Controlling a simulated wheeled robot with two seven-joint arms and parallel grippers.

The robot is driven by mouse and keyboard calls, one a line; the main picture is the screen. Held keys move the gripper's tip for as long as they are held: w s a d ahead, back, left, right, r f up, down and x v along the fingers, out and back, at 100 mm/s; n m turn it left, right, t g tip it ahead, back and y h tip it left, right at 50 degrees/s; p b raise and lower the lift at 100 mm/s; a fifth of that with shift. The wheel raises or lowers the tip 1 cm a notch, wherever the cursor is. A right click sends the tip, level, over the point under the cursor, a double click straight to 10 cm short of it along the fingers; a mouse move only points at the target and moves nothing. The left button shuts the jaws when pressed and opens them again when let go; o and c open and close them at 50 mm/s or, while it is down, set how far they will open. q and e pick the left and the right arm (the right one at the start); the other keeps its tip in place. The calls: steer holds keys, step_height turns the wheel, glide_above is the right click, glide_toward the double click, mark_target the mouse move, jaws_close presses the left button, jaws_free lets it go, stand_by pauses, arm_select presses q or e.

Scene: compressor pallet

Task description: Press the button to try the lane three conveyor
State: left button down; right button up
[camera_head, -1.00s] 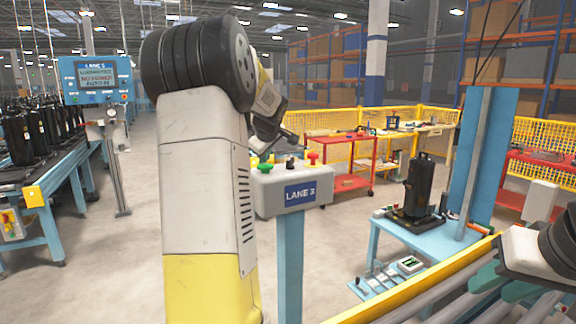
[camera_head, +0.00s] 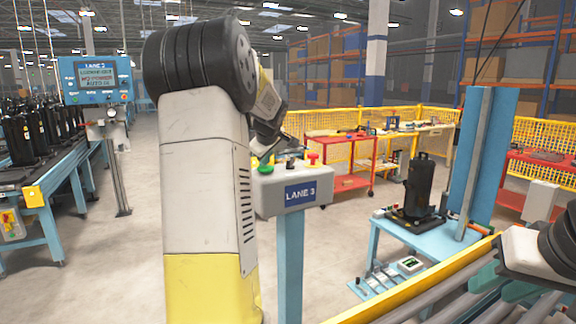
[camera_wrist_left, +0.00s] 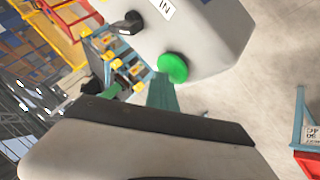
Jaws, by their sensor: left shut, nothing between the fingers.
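The grey control box (camera_head: 296,196) labelled LANE 3 stands on a light blue post. On its top are a green button (camera_head: 265,169), a black selector (camera_head: 290,162) and a red button (camera_head: 313,159). My left gripper (camera_head: 267,159) is shut and empty, pointing down at the green button. In the left wrist view, its teal fingertips (camera_wrist_left: 163,92) are close beside the round green button (camera_wrist_left: 173,68); I cannot tell whether they touch. The black selector (camera_wrist_left: 128,23) is also visible there. My right gripper (camera_head: 501,281) is partly seen above rollers at lower right; its jaws are unclear.
A LANE 3 screen (camera_head: 97,79) stands at left, by a conveyor (camera_head: 48,188) carrying black compressors. A light blue table (camera_head: 415,244) holds a black compressor (camera_head: 418,187). A red cart (camera_head: 350,183) and yellow fence are behind. Floor around the post is clear.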

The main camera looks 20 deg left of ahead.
mark_target(266, 167)
arm_select(q)
steer(key=shift+r, duration=1)
steer(key=shift+r, duration=2.5)
steer(key=shift+d, duration=0.1)
